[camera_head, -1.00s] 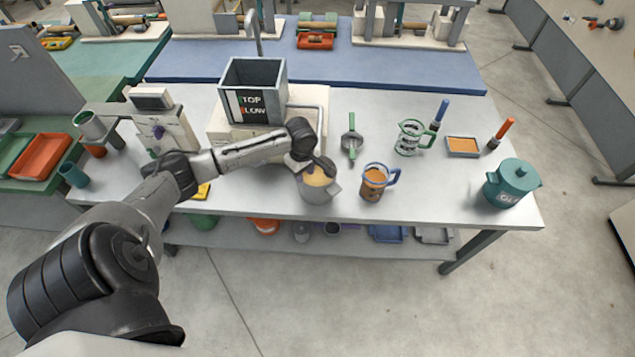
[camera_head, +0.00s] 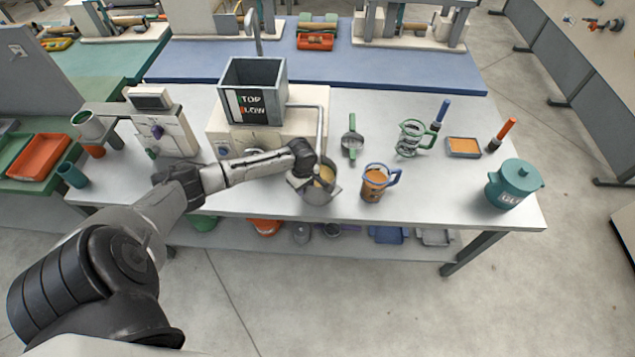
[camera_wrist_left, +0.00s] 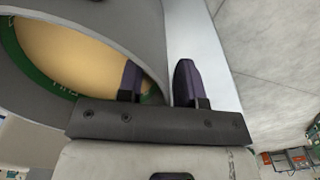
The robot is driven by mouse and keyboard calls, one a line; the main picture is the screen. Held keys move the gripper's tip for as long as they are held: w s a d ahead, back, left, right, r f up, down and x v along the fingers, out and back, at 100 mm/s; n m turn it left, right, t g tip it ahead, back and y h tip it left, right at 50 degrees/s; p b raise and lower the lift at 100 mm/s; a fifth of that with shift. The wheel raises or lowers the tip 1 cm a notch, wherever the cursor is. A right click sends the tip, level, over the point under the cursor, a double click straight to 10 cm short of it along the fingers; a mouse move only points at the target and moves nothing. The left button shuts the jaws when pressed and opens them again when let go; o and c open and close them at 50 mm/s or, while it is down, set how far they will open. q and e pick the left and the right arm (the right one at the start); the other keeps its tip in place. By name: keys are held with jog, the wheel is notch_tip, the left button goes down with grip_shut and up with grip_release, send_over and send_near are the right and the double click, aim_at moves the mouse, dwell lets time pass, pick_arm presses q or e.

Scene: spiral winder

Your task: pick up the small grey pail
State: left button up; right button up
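The small grey pail (camera_head: 318,196) stands near the front edge of the light table, with tan-yellow contents. In the left wrist view the pail (camera_wrist_left: 150,25) fills the upper left, with a green lettered band inside. My left gripper (camera_head: 316,180) is at the pail's rim. In the wrist view my left gripper (camera_wrist_left: 160,82) has its dark fingers apart, one on the inner side of the pail's wall and one outside. A gap shows beside the inner finger, so it does not look clamped. My right gripper is not in view.
An orange-filled jug (camera_head: 373,184) with a blue handle stands close to the pail's right. A grey hopper box (camera_head: 252,92) on a cream base stands behind. A teal lidded pot (camera_head: 513,184) is at the right end. A lower shelf (camera_head: 350,240) holds several containers.

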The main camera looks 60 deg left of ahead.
pick_arm(q)
jog(key=shift+c, duration=0.3)
grip_shut()
dwell(1.0)
jog(key=shift+r, duration=0.1)
